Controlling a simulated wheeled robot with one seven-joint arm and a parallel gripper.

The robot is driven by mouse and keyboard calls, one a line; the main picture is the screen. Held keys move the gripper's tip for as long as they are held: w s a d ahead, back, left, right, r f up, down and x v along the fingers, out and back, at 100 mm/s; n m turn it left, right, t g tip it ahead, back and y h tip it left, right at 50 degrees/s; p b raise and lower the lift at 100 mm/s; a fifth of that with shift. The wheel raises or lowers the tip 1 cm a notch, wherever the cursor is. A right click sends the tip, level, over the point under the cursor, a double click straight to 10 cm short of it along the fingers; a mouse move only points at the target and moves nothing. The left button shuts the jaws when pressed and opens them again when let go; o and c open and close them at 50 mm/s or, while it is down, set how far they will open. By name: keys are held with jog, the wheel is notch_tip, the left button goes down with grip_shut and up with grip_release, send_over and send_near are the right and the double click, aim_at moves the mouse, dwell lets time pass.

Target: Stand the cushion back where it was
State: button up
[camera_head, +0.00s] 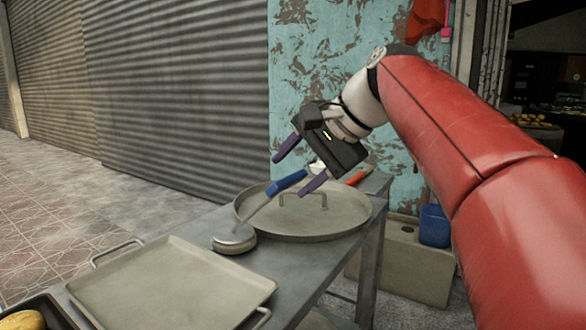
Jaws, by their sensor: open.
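I see no cushion that I can make out in the head view. My gripper (292,176) is black with two purple fingers, and it points down and left above the metal table. Its fingers are spread apart. A ladle (262,208) with a blue handle slants up from the table towards the fingers. The handle's top end shows between the fingertips in the picture; I cannot tell whether they touch it.
A round metal lid (310,222) with a loop handle lies on the metal table (195,222). A square tray (170,290) is at the front left. A blue cup (434,226) stands on a pale block (405,262). A turquoise wall (315,70) is close behind. Paved floor (60,205) is free at left.

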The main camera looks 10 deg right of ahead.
jog(key=p+v, duration=0.1)
jog(key=v, duration=0.6)
dwell(0.8)
jog(key=s+d+f+n+h, duration=0.1)
jog(key=s+f, duration=0.4)
jog(key=f, duration=0.6)
jog(key=s+d+f+n+h, duration=0.2)
jog(key=s+f, duration=0.4)
jog(key=f, duration=0.5)
jog(key=s+d+f+n+h, duration=0.2)
jog(key=s+f+n+h, duration=0.2)
jog(key=f, duration=0.7)
jog(key=shift+s+n, duration=0.3)
jog(key=shift+s, duration=0.85)
